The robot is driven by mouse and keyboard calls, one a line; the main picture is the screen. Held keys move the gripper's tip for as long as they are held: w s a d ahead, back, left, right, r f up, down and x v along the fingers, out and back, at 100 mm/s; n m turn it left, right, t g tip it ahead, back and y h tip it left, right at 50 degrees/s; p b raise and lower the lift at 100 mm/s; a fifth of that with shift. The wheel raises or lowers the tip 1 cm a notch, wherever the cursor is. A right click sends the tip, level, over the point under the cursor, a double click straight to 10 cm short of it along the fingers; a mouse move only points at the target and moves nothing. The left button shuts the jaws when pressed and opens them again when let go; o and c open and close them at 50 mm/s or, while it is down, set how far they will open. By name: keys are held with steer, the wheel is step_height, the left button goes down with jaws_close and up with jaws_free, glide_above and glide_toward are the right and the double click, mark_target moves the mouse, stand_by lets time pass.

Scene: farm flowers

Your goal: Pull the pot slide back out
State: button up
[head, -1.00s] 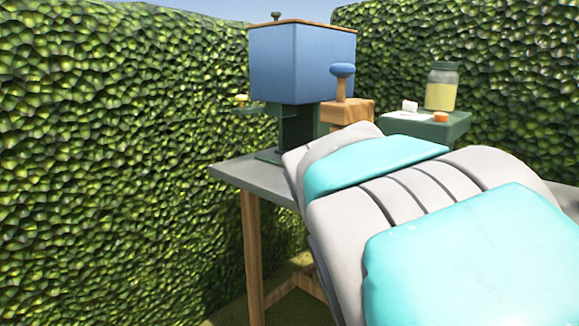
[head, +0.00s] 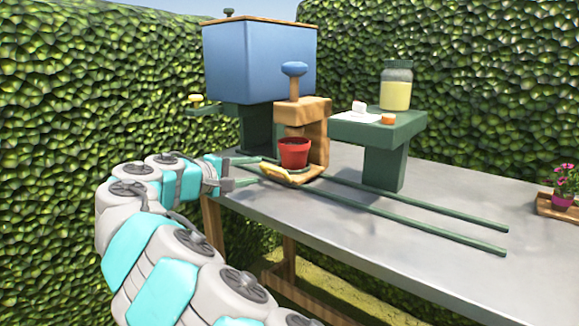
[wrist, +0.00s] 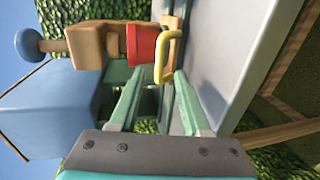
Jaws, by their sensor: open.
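A red pot (head: 294,152) stands upright on the pot slide (head: 302,177), under the wooden press frame (head: 318,125) with its blue knob (head: 294,68). The slide sits on green rails along the table and has a yellow handle (head: 275,173) at its near left end. My gripper (head: 257,170) is open and empty just left of the handle. In the wrist view the yellow handle (wrist: 160,62) and the red pot (wrist: 142,42) lie ahead of my open gripper (wrist: 157,82). Contact with the handle cannot be told.
A blue hopper (head: 260,62) stands behind the slide, with a small yellow knob (head: 195,98) at its left. A green stand (head: 385,130) holds a jar (head: 397,86) and small items. A potted pink flower (head: 563,185) is at the right. The table's right front is clear.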

mark_target(270, 169)
steer(key=x, duration=0.7)
steer(key=shift+w+d+f+p, duration=0.1)
steer(key=shift+w+d+p, duration=0.15)
steer(key=shift+p, duration=0.15)
steer(key=shift+c, duration=0.2)
jaws_close()
stand_by(0.8)
